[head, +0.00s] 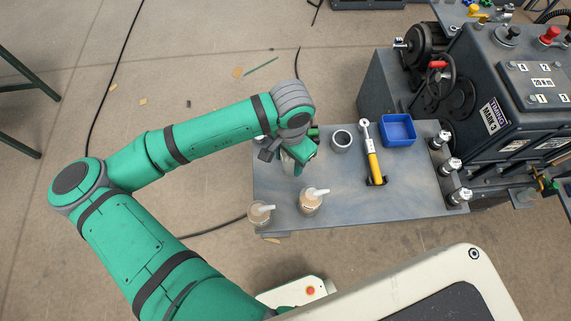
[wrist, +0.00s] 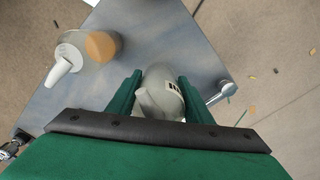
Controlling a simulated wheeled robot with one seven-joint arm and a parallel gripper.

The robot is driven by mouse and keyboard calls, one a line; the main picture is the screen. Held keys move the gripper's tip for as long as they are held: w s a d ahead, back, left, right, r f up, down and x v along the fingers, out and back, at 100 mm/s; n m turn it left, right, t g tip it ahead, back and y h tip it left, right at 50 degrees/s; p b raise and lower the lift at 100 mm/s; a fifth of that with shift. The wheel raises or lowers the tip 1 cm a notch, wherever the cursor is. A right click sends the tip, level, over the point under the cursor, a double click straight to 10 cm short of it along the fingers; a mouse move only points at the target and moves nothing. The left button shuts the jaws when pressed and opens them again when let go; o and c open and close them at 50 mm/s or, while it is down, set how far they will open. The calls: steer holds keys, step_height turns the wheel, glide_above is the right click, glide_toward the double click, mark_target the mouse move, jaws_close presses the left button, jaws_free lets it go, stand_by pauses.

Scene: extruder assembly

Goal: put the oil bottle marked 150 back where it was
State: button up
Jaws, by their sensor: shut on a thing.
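My gripper (head: 300,158) is over the left part of the metal table. In the wrist view my gripper (wrist: 160,84) is shut on a pale grey oil bottle (wrist: 161,96), one finger on each side. The held bottle has a small label with dark marks, too small to read. In the head view the held bottle (head: 288,164) is mostly hidden by the gripper.
On the table (head: 400,205) are a grey ring or cup (head: 341,140), a yellow-handled tool (head: 374,160) and a blue bin (head: 398,130). Silver knobs line the right edge beside the grey machine (head: 495,75). The front right of the tabletop is clear.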

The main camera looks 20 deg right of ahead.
mark_target(285, 165)
steer(key=shift+w+a+f, duration=0.3)
steer(key=shift+a+f, duration=0.05)
steer(key=shift+f, duration=0.1)
steer(key=f, duration=0.3)
steer(key=shift+w+a+f, duration=0.1)
steer(key=shift+a+f, duration=0.1)
steer(key=shift+a, duration=0.05)
steer(key=shift+d, duration=0.3)
steer(key=o, duration=1.2)
steer(key=shift+a, duration=0.1)
steer(key=shift+r, duration=0.5)
step_height(285, 165, up, 10)
steer(key=shift+a, duration=0.1)
steer(key=shift+r, duration=0.55)
